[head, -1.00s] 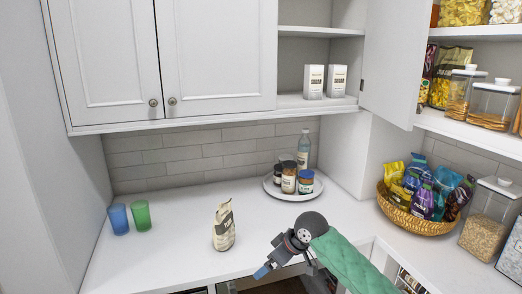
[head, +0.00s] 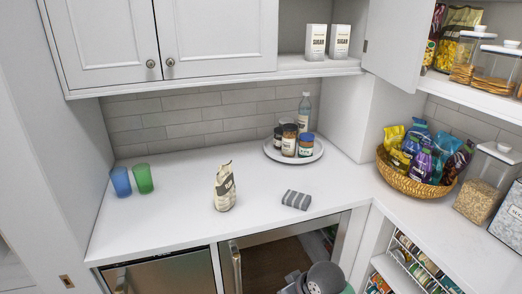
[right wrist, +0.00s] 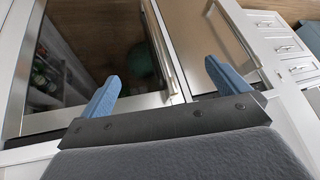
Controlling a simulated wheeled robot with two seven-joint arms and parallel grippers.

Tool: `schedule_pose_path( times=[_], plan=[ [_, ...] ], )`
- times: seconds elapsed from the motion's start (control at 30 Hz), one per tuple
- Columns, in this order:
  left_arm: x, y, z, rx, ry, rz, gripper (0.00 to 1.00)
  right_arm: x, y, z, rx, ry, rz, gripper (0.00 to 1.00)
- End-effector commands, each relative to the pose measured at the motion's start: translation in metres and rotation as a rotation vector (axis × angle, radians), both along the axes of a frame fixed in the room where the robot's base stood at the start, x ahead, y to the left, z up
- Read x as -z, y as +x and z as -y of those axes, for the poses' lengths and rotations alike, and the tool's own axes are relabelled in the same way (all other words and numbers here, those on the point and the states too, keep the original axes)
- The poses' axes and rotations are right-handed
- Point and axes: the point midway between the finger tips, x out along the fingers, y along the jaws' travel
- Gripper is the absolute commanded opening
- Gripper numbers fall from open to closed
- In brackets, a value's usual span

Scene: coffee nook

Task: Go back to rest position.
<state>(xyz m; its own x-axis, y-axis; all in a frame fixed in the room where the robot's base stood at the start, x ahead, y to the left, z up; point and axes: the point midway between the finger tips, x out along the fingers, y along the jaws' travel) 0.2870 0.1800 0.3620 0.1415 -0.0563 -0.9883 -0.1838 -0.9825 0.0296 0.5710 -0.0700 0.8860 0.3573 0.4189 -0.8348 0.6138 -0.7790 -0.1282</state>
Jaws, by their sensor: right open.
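My right gripper (right wrist: 162,88) shows in the right wrist view with its two blue fingers spread wide apart and nothing between them. Behind the fingers are a dark glass-fronted appliance door and a steel front with handles. In the head view part of my right arm (head: 322,278) shows at the bottom edge, below the counter front, and its fingers are hidden there. My left gripper is in neither view.
The white counter (head: 160,220) holds a blue cup (head: 121,182), a green cup (head: 143,179), a paper bag (head: 225,188), a folded grey striped cloth (head: 297,200), a round tray (head: 270,151) with jars and a bottle, and a snack basket (head: 415,185). An upper cabinet door (head: 393,45) stands open.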

Motion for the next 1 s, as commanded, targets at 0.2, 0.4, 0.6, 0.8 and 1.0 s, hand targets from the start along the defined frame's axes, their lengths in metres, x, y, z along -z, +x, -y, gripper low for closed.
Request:
schedule_pose_path(
  times=[0.2,0.4,0.6,0.8,1.0],
  plan=[
    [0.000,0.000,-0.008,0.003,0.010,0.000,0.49,0.024,-0.043,0.022,0.095,-0.022,-0.029,1.00],
    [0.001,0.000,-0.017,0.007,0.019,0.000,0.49,0.041,-0.083,0.047,0.187,-0.057,-0.058,1.00],
    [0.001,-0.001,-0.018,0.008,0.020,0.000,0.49,0.056,-0.125,0.075,0.281,-0.104,-0.092,1.00],
    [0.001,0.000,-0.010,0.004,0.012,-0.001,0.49,0.066,-0.166,0.103,0.367,-0.160,-0.124,1.00],
    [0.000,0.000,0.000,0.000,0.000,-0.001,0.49,0.070,-0.191,0.120,0.417,-0.196,-0.145,1.00]
  ],
)
